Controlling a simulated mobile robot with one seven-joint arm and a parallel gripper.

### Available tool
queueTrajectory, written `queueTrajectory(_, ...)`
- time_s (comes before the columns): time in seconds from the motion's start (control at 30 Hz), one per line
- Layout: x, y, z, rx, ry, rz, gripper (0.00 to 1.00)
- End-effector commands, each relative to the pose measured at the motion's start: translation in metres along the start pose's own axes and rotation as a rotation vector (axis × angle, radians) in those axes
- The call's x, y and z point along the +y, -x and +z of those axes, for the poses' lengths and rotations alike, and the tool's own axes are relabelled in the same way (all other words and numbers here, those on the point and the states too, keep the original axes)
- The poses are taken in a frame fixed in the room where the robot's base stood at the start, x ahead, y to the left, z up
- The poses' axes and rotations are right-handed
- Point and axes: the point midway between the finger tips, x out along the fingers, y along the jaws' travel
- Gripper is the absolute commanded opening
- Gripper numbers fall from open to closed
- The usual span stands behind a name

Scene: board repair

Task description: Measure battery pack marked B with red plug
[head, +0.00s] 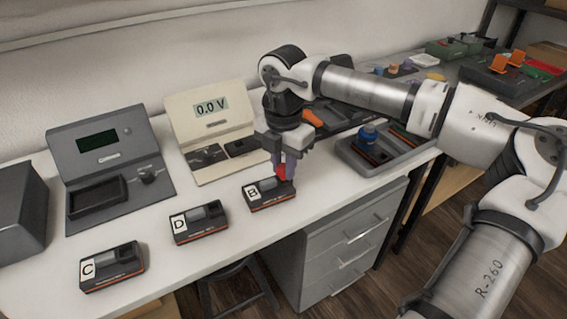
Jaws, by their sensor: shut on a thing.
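The battery pack marked B (262,198) lies on the white bench near its front edge, with its white label facing forward. My gripper (284,163) points down over the right end of pack B and is shut on the red plug (282,172). The plug is at or just above the pack's top; the fingers partly hide it and I cannot tell whether it is seated. The cream meter (211,118) stands behind pack B, and its display (211,107) reads 0.0 V.
Battery packs D (199,222) and C (112,267) lie to the left along the front. A grey device (107,160) with a dark display stands at the back left. A grey tray (347,150) with a blue item is right of my gripper. Drawers (345,243) stand below the bench.

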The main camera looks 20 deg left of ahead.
Motion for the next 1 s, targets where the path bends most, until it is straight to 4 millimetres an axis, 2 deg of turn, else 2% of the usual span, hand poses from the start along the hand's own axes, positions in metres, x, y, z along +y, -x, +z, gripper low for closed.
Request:
queueTrajectory(0.43,0.0,-0.0027,0.0,0.0,0.0,0.0,0.0)
queueTrajectory(0.47,0.0,-0.0027,0.0,0.0,0.0,0.0,0.25)
queueTrajectory(0.6,0.0,-0.0027,0.0,0.0,0.0,0.0,0.43)
queueTrajectory(0.63,0.0,-0.0027,0.0,0.0,0.0,0.0,0.46)
queueTrajectory(0.83,0.0,-0.0028,0.0,0.0,0.0,0.0,0.48)
queueTrajectory(0.9,0.0,-0.0028,0.0,0.0,0.0,0.0,0.57)
queueTrajectory(1.0,0.0,-0.0028,0.0,0.0,0.0,0.0,0.59)
